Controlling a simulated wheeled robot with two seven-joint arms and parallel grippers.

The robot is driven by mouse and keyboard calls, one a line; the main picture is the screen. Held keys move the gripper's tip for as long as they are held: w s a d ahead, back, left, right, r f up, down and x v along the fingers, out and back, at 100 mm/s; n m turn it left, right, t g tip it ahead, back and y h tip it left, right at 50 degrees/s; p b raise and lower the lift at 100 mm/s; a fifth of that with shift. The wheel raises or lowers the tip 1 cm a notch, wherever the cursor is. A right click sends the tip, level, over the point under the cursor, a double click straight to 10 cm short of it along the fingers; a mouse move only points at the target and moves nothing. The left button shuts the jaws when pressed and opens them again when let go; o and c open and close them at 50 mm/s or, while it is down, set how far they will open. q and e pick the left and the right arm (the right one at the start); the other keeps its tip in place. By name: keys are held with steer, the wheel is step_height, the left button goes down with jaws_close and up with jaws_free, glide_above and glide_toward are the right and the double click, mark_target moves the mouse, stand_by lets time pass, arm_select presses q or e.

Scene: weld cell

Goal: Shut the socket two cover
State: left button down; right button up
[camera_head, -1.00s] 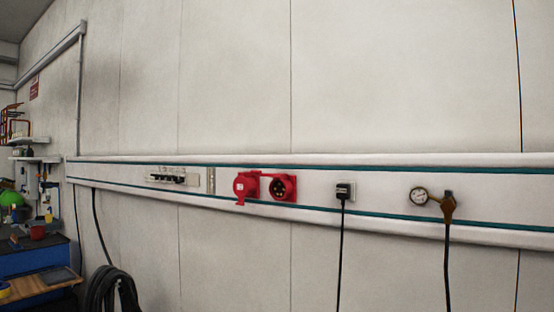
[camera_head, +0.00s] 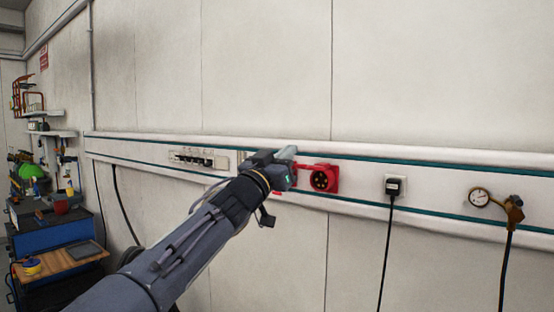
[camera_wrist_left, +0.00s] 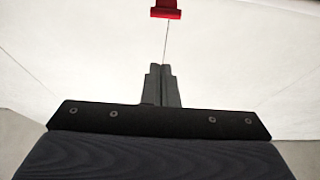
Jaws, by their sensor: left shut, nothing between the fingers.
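The red socket (camera_head: 325,178) on the wall rail faces out in the head view, its dark round face with pins uncovered. Its red cover stands swung out to the left and is mostly hidden behind my left gripper (camera_head: 284,160). Only small red bits show around the gripper. The left gripper is shut and empty, in front of the cover's place; I cannot tell whether it touches. In the left wrist view, the shut fingers (camera_wrist_left: 162,84) point toward a red part (camera_wrist_left: 165,10) at the top edge, apart from them in the picture. My right gripper is not in view.
A switch strip (camera_head: 191,158) is to the left. A blue workbench (camera_head: 52,235) stands far left. The wall above the rail is clear.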

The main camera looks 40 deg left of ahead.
arm_select(q)
steer(key=w+f, duration=0.1)
steer(key=w+f+b, duration=0.1)
steer(key=w, duration=0.1)
steer(key=shift+w+a+f, duration=0.15)
steer(key=shift+w+f, duration=0.05)
steer(key=shift+f, duration=0.1)
stand_by(0.3)
